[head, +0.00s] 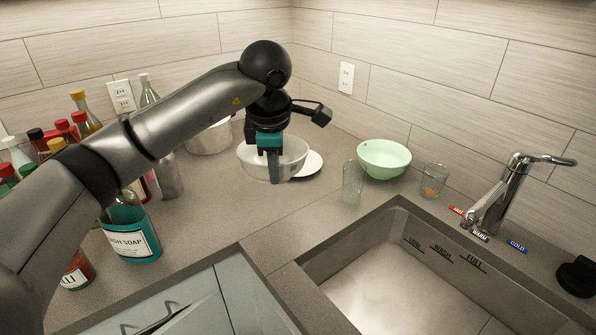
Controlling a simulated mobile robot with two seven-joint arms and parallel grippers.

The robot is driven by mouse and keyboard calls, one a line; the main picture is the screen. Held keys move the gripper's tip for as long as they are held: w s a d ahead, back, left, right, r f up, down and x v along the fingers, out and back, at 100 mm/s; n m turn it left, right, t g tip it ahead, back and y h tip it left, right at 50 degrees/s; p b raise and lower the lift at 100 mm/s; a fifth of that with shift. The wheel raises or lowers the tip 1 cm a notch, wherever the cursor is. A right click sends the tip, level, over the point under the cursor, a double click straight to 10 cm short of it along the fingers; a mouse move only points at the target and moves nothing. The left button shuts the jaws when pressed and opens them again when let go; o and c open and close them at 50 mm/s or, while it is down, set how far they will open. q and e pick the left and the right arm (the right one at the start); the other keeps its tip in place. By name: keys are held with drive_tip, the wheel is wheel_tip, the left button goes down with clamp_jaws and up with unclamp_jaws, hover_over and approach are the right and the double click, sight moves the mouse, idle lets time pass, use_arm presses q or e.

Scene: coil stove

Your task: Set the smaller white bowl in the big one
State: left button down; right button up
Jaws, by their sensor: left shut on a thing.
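A white bowl (295,155) is at the back of the counter, upright, with its middle covered by my left gripper. My left gripper (274,178) points down across this bowl's near side and is shut on it at the wall. I cannot tell whether the bowl rests on the counter or is slightly raised. A second white, deeper vessel (210,140) stands farther back to the left, partly hidden by my left arm; it looks like the other bowl, but its inside is not clear. My right gripper is out of view.
A clear glass (352,183), a mint-green bowl (385,160) and another glass (433,180) stand to the right, near the sink (400,270). Several bottles and blue dish soap (130,235) crowd the left.

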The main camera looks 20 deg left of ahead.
use_arm(q)
drive_tip(key=shift+r, duration=0.25)
drive_tip(key=s+d+f+m+g+h+b, duration=0.1)
drive_tip(key=s+d+f+m+h+b, duration=0.1)
drive_tip(key=m, duration=0.9)
drive_tip(key=s+d+f+m+g+h+b, duration=0.2)
drive_tip(key=s+d+f+m+b, duration=0.2)
drive_tip(key=s+d+m, duration=0.3)
drive_tip(key=s+m, duration=0.2)
drive_tip(key=m, duration=0.2)
drive_tip(key=shift+f+m+h, duration=0.15)
drive_tip(key=shift+m+h, duration=0.15)
drive_tip(key=shift+m, duration=0.1)
